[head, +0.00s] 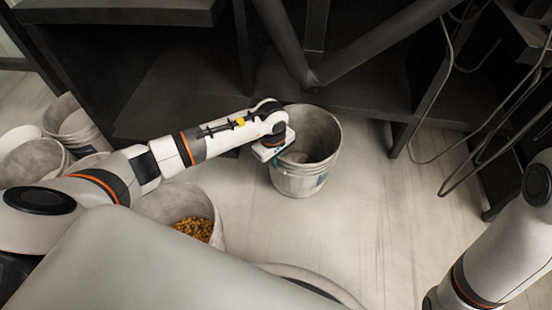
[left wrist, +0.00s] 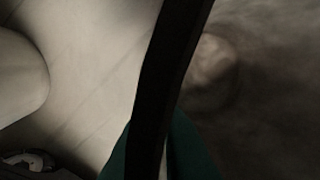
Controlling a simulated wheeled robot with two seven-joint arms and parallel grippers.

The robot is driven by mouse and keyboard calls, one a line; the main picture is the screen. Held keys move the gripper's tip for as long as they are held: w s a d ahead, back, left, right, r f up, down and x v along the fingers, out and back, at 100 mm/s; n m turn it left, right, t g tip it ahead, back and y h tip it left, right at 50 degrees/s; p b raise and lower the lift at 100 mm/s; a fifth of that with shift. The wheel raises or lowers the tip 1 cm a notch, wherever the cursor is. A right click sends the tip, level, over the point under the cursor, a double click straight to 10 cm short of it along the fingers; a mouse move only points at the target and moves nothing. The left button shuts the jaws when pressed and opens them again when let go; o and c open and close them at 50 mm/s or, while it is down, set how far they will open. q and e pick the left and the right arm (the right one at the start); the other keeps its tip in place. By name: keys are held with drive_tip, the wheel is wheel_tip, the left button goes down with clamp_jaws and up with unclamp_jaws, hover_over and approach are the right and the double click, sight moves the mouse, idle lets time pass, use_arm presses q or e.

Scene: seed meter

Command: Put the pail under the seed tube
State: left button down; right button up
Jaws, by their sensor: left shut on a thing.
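A grey metal pail (head: 299,184) stands upright on the floor in front of the dark frame, and it looks empty. My left gripper (head: 275,151) is shut on the pail's left rim. In the left wrist view the rim (left wrist: 172,75) runs as a dark band between the teal fingers (left wrist: 155,155), with pale floor on one side and the pail's inside on the other. Dark tubes (head: 370,42) meet in a V above and behind the pail; I cannot tell for sure which is the seed tube. My right gripper is out of view.
A pail with brown seeds (head: 193,228) stands at the lower left of the held pail. Several other pails (head: 75,120) stand at the far left. Thin bent cables or rods (head: 445,95) hang at the right. The floor (head: 375,220) right of the held pail is clear.

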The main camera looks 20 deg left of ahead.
use_arm(q)
drive_tip(key=shift+f+b, duration=0.3)
idle(0.4)
drive_tip(key=c, duration=1.5)
unclamp_jaws()
drive_tip(key=shift+f, duration=0.1)
